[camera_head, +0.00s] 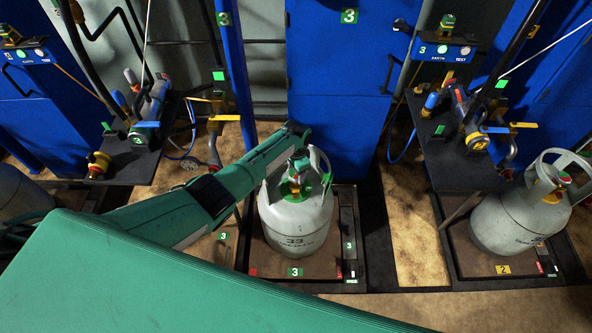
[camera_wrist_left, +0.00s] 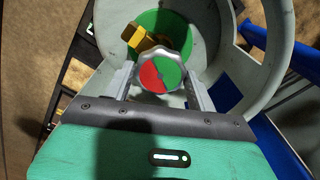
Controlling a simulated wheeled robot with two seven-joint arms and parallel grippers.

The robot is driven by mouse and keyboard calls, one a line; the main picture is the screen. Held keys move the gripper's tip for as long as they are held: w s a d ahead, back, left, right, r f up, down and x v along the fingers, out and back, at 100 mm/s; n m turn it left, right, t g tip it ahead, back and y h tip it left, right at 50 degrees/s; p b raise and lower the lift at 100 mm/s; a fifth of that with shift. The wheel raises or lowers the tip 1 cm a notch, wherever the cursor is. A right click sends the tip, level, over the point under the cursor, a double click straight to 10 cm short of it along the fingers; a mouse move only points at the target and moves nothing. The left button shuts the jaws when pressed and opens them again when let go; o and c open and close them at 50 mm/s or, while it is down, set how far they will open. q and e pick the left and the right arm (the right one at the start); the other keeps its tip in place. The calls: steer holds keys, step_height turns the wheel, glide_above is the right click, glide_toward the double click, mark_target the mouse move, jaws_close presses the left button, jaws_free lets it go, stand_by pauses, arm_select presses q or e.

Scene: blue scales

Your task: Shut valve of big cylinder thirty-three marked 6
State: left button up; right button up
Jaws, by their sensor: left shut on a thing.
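A big grey cylinder (camera_head: 290,222) marked 33 stands upright on a scale platform (camera_head: 262,262) with a green 3 label; I see no 6 on it. Its top has a green disc (camera_wrist_left: 187,30) and a collar handle (camera_wrist_left: 275,60). The valve knob (camera_wrist_left: 155,84) is round, half red and half green, with a brass fitting (camera_wrist_left: 143,41) beside it. My left gripper (camera_head: 297,163) reaches in from the left over the cylinder's top. In the left wrist view its fingers (camera_wrist_left: 162,74) stand on both sides of the knob and grip it. My right gripper is not in view.
A second grey cylinder (camera_head: 500,224) stands right on a scale labelled 2. Blue cabinets (camera_head: 335,90) stand behind. Black shelves with filling valves stand left (camera_head: 125,160) and right (camera_head: 455,155). Bare floor (camera_head: 415,230) shows between the platforms.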

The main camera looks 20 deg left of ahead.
arm_select(q)
steer(key=m, duration=0.4)
steer(key=shift+m, duration=0.3)
steer(key=m, duration=0.6)
steer(key=shift+b, duration=0.4)
steer(key=shift+r+m, duration=0.1)
steer(key=shift+m, duration=0.7)
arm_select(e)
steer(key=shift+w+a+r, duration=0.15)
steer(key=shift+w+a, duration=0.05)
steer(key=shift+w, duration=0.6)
arm_select(q)
steer(key=o, duration=1)
step_height(320, 180, up, 14)
steer(key=p, duration=0.1)
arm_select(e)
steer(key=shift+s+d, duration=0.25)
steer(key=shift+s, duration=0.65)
